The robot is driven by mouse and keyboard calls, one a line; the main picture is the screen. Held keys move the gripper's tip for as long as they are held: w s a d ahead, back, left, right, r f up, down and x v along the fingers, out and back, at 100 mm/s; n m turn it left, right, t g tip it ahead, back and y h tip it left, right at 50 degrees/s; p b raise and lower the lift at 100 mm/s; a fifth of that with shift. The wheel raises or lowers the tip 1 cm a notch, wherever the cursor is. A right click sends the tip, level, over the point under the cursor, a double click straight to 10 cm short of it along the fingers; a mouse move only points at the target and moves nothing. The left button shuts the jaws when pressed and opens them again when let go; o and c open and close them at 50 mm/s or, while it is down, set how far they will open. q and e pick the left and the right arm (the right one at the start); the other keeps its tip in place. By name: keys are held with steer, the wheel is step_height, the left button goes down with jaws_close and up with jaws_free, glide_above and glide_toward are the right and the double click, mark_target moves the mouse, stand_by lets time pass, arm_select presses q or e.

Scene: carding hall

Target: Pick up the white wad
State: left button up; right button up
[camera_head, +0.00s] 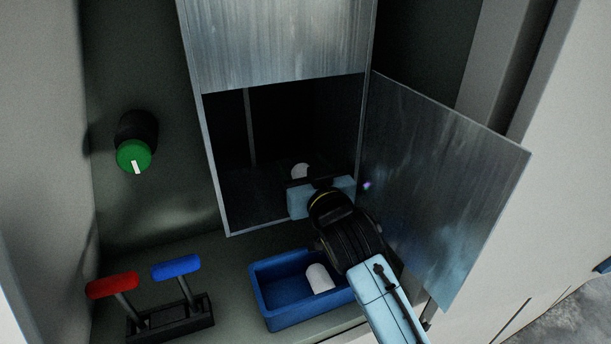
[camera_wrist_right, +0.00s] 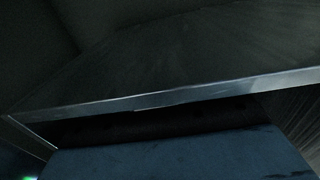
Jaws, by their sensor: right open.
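A white wad (camera_head: 300,170) shows inside the dark opening of the metal cabinet, just beyond my right gripper. A second white, rounded piece (camera_head: 319,278) lies in the blue bin (camera_head: 262,298) below. My right gripper (camera_head: 299,181) reaches into the opening and is open; its fingers are dark and the wad's lower part is hidden behind them. I cannot tell whether they touch the wad. The wrist view shows no wad, only dark surfaces and a blue-grey block at the bottom. My left gripper is not in view.
A metal door (camera_head: 450,180) stands open at the right of the opening, close to my right arm. A raised metal panel (camera_head: 275,45) is above. A green knob (camera_head: 133,156) and red (camera_head: 112,286) and blue (camera_head: 176,267) levers are at left. A metal edge (camera_wrist_right: 170,98) crosses the wrist view.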

steer(key=shift+c, duration=0.4)
steer(key=c, duration=1)
steer(key=shift+o, duration=0.2)
steer(key=shift+r, duration=0.15)
